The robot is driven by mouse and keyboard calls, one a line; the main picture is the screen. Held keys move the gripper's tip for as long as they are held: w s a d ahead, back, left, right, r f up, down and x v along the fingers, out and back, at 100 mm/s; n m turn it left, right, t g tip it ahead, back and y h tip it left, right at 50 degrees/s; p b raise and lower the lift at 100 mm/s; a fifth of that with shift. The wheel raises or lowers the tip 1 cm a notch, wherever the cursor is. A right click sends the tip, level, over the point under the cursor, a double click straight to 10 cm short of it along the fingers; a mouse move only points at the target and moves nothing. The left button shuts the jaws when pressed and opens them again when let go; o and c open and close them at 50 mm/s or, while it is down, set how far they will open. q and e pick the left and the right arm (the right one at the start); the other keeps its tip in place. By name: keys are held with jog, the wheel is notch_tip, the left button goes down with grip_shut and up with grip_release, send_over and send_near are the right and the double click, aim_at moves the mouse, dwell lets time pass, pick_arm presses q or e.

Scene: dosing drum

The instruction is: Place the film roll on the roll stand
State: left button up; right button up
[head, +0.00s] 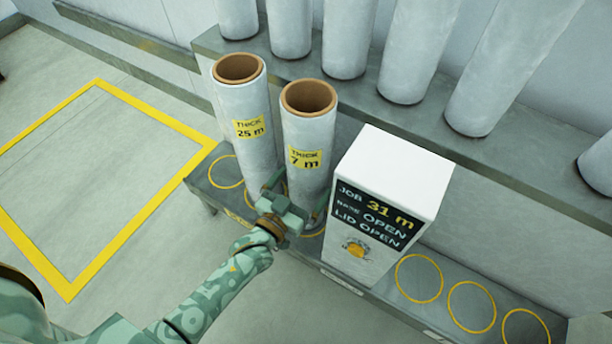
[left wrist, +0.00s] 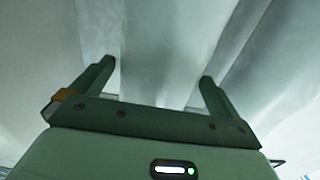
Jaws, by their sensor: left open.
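Two white film rolls with brown cores stand upright on the low shelf in the head view. The left roll (head: 240,105) has a yellow label reading "THICK 25 m". The right roll (head: 308,130) has one reading "THICK 7 m". My left gripper (head: 294,198) is open at the lower part of the 7 m roll, its fingers to either side of it. In the left wrist view the open fingers (left wrist: 155,82) face a pale, blurred surface; contact cannot be told. My right gripper is not in view. I cannot make out which place is the roll stand.
A white box (head: 375,190) with a dark panel reading "JOB 31 m", "BASE OPEN", "LID OPEN" stands right of the rolls. Yellow rings (head: 419,278) mark bare spots on the shelf. Several pale columns (head: 420,50) stand behind. A yellow floor outline (head: 70,285) encloses clear floor at left.

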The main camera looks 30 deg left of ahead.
pick_arm(q)
jog(key=s+p, duration=0.2)
jog(key=s, duration=0.7)
jog(key=shift+a+p, duration=0.35)
jog(key=shift+p, duration=0.05)
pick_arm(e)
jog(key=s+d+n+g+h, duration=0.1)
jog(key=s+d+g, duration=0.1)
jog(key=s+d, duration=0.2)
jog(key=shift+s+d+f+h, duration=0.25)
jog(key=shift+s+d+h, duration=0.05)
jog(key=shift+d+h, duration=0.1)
pick_arm(q)
jog(key=shift+s, duration=0.15)
jog(key=s+a+f+m+g+y, duration=0.1)
jog(key=s+f+m+g, duration=0.1)
jog(key=s+f+g, duration=0.45)
jog(key=s+a+f+m+g, duration=0.2)
jog(key=s+f+m+g, duration=0.15)
jog(key=s, duration=0.65)
jog(key=s+a+r+m+g+y, duration=0.1)
jog(key=s+a+g, duration=0.1)
jog(key=s, duration=0.5)
jog(key=s+a+r+m+g+y, duration=0.1)
jog(key=s+a+r+g+y, duration=0.1)
jog(key=s+g, duration=0.3)
jog(key=s+a, duration=0.1)
jog(key=s, duration=0.2)
jog(key=shift+a, duration=0.2)
